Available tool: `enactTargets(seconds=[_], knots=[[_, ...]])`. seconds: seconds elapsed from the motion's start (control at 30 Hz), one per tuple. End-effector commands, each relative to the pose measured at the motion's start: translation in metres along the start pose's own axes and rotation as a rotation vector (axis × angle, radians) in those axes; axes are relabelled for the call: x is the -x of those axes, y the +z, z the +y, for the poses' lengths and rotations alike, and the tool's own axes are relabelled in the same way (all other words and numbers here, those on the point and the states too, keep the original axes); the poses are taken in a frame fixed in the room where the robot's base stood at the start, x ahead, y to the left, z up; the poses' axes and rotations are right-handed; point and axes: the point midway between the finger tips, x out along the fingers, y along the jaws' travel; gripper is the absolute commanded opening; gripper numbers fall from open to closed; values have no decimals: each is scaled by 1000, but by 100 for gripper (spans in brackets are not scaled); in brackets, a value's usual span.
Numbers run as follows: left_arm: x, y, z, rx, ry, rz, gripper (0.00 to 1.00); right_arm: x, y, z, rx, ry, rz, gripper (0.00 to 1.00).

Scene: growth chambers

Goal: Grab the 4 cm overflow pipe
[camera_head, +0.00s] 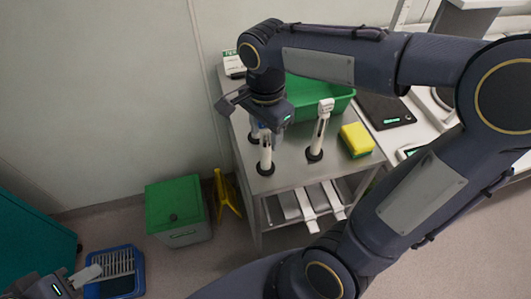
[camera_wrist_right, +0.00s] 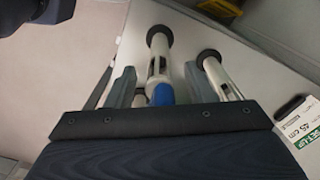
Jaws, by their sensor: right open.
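Several pale pipes stand upright in black round bases on the grey metal cart. In the head view one pipe (camera_head: 265,158) stands near the front, one (camera_head: 320,133) stands to its right, and another (camera_head: 254,132) is partly hidden under my right gripper (camera_head: 258,108). In the right wrist view my right gripper (camera_wrist_right: 160,88) is open. A pipe with a blue band (camera_wrist_right: 161,94) lies between its fingers in the picture; contact cannot be seen. A second pipe (camera_wrist_right: 215,75) is beside the right finger. I cannot read which pipe is 4 cm. My left gripper (camera_head: 75,281) is low at the left, away from the cart.
A green tray (camera_head: 340,100) and a yellow-green sponge (camera_head: 356,138) are on the cart. A small sign (camera_head: 233,64) stands at its back left; it reads "45 cm" in the wrist view (camera_wrist_right: 299,125). A green box (camera_head: 178,205) and blue tray (camera_head: 128,290) are on the floor.

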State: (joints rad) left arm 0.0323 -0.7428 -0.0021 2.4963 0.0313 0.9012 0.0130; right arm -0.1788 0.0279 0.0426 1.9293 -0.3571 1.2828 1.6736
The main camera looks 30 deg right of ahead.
Motion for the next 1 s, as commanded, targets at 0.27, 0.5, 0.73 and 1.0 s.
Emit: enactTargets(seconds=[0.27, 0.5, 0.73, 1.0], knots=[[0, 0, 0, 0, 0, 0, 36, 0, 0, 0, 0, 0, 0, 32], [0, 0, 0, 0, 0, 0, 36, 1, 0, 0, 0, 0, 0, 1], [0, 0, 0, 0, 0, 0, 36, 1, 0, 0, 0, -1, 0, 0], [1, 0, 0, 0, 0, 0, 36, 8, 0, 0, 0, -2, 1, 0]])
